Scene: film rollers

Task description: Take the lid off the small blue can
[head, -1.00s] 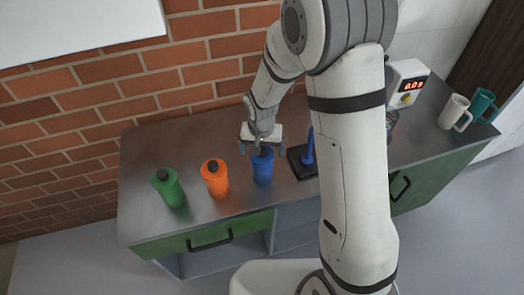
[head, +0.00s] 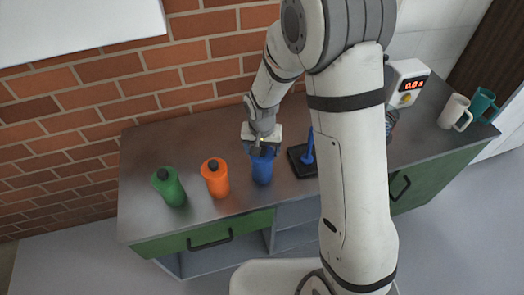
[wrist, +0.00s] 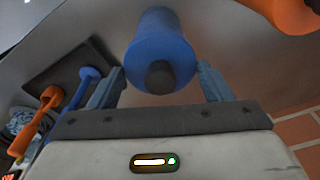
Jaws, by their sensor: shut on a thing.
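The small blue can (head: 262,173) stands upright on the metal counter, to the right of the orange can. In the wrist view the blue can (wrist: 158,25) is seen from above, with its wide blue lid (wrist: 140,62) and dark round knob (wrist: 160,77) towards me. My gripper (head: 262,150) is right over the can top, and its fingers hide part of the lid in the head view. In the wrist view my gripper (wrist: 160,86) has one finger on each side of the lid, shut on it. The lid is on the can.
An orange can (head: 216,180) and a green can (head: 170,188) stand to the left. A dark base with a blue post (head: 307,152) is close on the right. A box with a red display (head: 408,82) and two mugs (head: 455,112) stand farther right.

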